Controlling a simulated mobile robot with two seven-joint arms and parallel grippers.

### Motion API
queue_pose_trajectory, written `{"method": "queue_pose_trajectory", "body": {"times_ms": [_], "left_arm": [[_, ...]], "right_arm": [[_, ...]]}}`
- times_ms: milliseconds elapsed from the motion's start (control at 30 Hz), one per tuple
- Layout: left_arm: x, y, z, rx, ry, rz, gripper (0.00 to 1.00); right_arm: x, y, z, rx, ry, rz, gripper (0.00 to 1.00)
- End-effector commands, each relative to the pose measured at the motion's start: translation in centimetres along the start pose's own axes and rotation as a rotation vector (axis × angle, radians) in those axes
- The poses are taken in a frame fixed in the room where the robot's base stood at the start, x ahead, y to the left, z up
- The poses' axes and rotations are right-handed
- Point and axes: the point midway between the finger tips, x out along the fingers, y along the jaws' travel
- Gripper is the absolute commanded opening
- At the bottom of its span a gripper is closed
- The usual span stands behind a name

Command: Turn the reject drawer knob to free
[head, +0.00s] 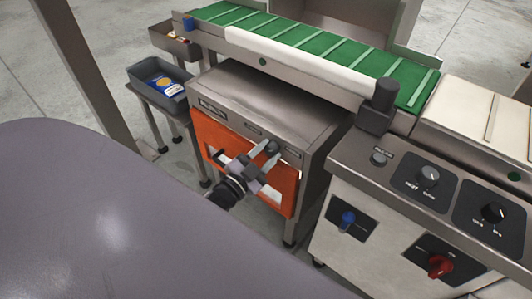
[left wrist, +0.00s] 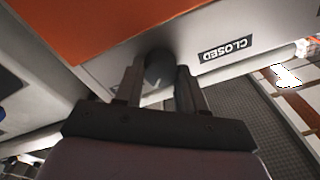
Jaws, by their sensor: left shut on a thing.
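The dark reject drawer knob (head: 272,146) sits on the grey front strip of the steel cabinet, above the orange drawer front (head: 212,136). My left gripper (head: 264,158) reaches up to it and is shut on it. In the left wrist view the round knob (left wrist: 159,66) lies between the two fingers of the left gripper (left wrist: 158,75). A label reading CLOSED (left wrist: 225,49) is beside the knob there, upside down. The gripper hides part of the drawer front, and I cannot tell the knob's angle. My right gripper is not in view.
A green conveyor belt (head: 330,47) runs above the cabinet (head: 262,95). A control panel with a blue knob (head: 347,219) and a red knob (head: 439,266) stands at the right. A grey bin (head: 150,83) stands at the left. Part of my own body fills the lower left.

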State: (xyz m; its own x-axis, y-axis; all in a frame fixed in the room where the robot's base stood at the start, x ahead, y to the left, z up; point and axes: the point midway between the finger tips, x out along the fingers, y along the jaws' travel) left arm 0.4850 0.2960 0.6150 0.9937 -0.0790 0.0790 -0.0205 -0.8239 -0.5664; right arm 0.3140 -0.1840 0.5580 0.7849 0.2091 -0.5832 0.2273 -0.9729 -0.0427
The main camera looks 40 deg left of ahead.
Motion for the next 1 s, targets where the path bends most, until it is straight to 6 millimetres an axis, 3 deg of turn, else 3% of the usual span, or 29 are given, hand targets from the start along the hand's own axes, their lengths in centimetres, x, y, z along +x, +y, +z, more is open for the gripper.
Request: {"method": "queue_pose_trajectory", "body": {"times_ms": [200, 233, 300, 667, 1000], "left_arm": [[0.0, 0.0, 0.0, 0.004, -0.001, 0.001, 0.09], [0.0, 0.0, 0.0, 0.004, -0.001, 0.001, 0.45], [0.0, 0.0, 0.0, 0.004, -0.001, 0.001, 0.65], [-0.4, 0.0, 0.0, 0.002, -0.001, 0.001, 0.65], [-5.1, 0.0, -0.1, 0.002, -0.002, 0.001, 0.65]], "right_arm": [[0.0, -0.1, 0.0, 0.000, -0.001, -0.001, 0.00], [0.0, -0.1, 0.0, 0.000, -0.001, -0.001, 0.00], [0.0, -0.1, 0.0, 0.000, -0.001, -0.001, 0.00], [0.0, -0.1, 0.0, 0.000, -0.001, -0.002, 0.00], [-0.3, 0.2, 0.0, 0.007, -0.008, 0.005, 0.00]]}}
